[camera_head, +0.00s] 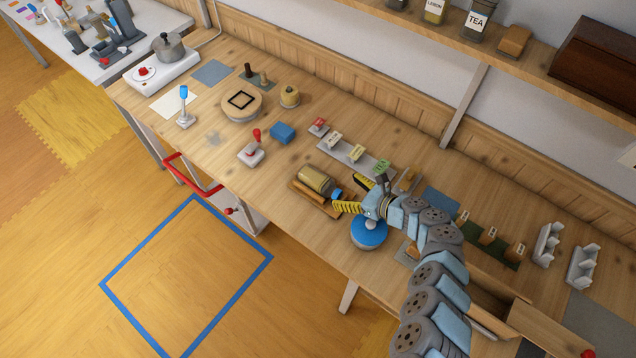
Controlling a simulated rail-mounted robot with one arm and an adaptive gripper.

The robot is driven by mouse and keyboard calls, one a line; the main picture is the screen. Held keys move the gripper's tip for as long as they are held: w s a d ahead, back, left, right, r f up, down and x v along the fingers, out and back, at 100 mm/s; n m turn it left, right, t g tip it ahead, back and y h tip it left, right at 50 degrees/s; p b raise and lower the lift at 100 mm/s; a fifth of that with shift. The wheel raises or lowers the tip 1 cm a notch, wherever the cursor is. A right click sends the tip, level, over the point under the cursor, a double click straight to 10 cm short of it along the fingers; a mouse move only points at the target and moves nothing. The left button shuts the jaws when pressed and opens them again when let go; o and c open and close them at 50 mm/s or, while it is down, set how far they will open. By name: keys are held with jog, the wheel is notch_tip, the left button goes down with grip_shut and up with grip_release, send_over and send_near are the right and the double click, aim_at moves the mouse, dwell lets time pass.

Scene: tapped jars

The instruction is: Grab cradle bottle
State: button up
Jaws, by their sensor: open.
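The cradle bottle (316,180), a tan cylinder, lies on its side on a wooden cradle (308,199) in the middle of the table. A small blue part (337,194), which looks like its cap, is at its right end. My gripper (344,193) has yellow fingers spread apart, one on the far side and one on the near side of that blue part. Its fingers point left toward the bottle. I cannot tell whether they touch it or how high above the table they are.
A round blue-topped object (369,232) stands just in front of my gripper. A grey rack with labelled cards (345,151) lies behind the bottle.

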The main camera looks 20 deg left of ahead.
aim_at(330, 184)
jog(key=shift+b+x, duration=0.5)
jog(key=shift+x, duration=1.45)
jog(key=shift+b+x, duration=0.9)
jog(key=shift+x, duration=1)
jog(key=shift+w+a+f, duration=0.15)
jog(key=shift+a+f, duration=0.2)
jog(key=shift+a, duration=0.2)
jog(key=shift+c, duration=0.5)
jog(key=c, duration=1.2)
